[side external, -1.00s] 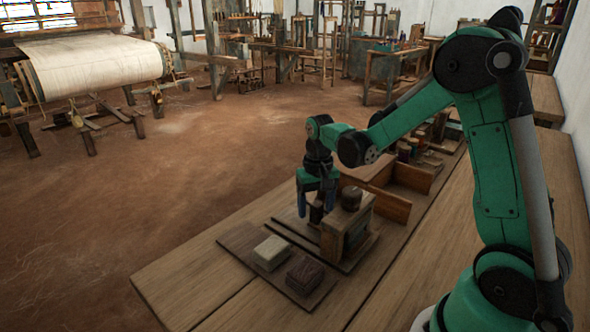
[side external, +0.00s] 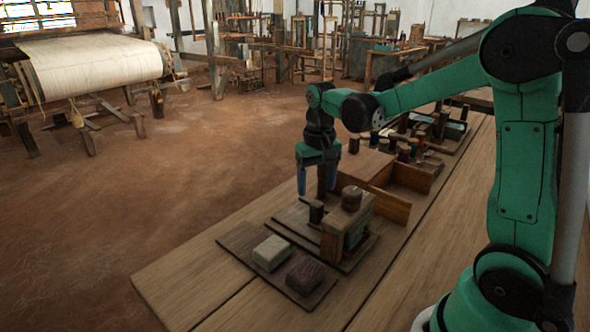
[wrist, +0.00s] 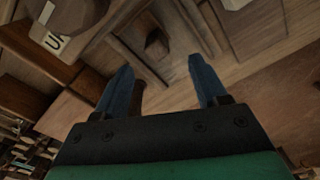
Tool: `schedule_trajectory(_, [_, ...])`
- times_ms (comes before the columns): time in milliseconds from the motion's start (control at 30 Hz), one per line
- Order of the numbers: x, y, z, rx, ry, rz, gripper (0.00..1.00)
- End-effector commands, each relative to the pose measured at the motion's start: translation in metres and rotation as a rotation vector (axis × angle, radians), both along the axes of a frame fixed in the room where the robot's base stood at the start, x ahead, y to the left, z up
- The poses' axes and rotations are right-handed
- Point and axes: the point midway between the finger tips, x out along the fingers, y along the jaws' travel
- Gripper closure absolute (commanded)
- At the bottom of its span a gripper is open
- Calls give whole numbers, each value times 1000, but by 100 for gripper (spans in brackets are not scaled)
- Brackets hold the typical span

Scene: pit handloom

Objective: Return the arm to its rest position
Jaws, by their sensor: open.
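My arm is green and black and reaches over the wooden table (side external: 200,270) from the right. My gripper (side external: 316,186) points down with its two blue fingers apart and nothing between them. It hangs above a small dark brown spool (side external: 316,213) that stands upright on a dark board beside a wooden box. The wrist view shows the open fingers (wrist: 161,75), with a dark upright piece, probably that spool (wrist: 156,45), beyond them and clear of both.
The wooden box (side external: 335,243) has a brown round piece (side external: 351,197) on top. A pale block (side external: 271,252) and a dark block (side external: 305,275) lie on a front board. An open wooden tray (side external: 410,175) and several spools stand behind. The front left tabletop is bare.

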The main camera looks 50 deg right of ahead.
Motion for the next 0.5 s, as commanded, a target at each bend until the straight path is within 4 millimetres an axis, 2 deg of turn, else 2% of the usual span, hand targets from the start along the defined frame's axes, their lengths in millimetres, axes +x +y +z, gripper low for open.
schedule_trajectory(300, [-28,54,36,-76,-262,235,34])
schedule_trajectory(500, [-51,84,42,-125,-455,391,34])
